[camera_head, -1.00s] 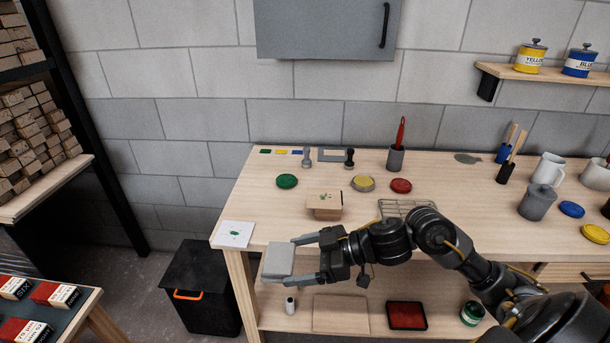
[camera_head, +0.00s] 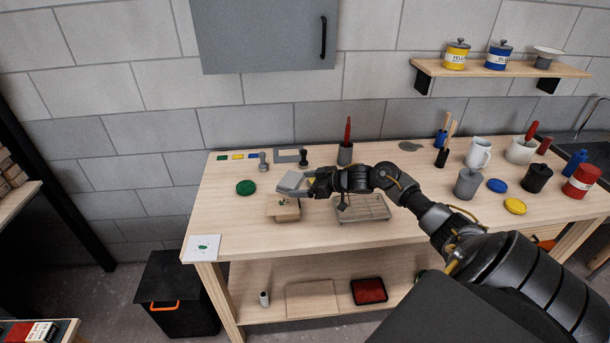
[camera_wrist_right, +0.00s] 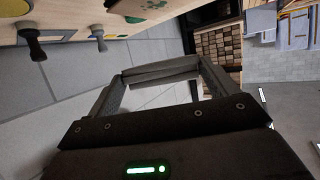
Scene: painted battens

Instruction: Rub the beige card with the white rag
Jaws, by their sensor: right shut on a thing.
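My right gripper (camera_head: 300,184) is shut on the white rag (camera_head: 290,181), a flat pale grey-white pad. In the right wrist view the rag (camera_wrist_right: 160,70) spans between the two fingertips, seen nearly edge-on. A beige card (camera_head: 287,202) with small green marks sits on a wooden block on the table, just below the rag in the head view. Part of the card (camera_wrist_right: 145,5) shows at the top of the right wrist view. The rag appears above the card's back edge; I cannot tell whether they touch. My left gripper is not in view.
A cup with a red-handled tool (camera_head: 345,154) stands behind.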

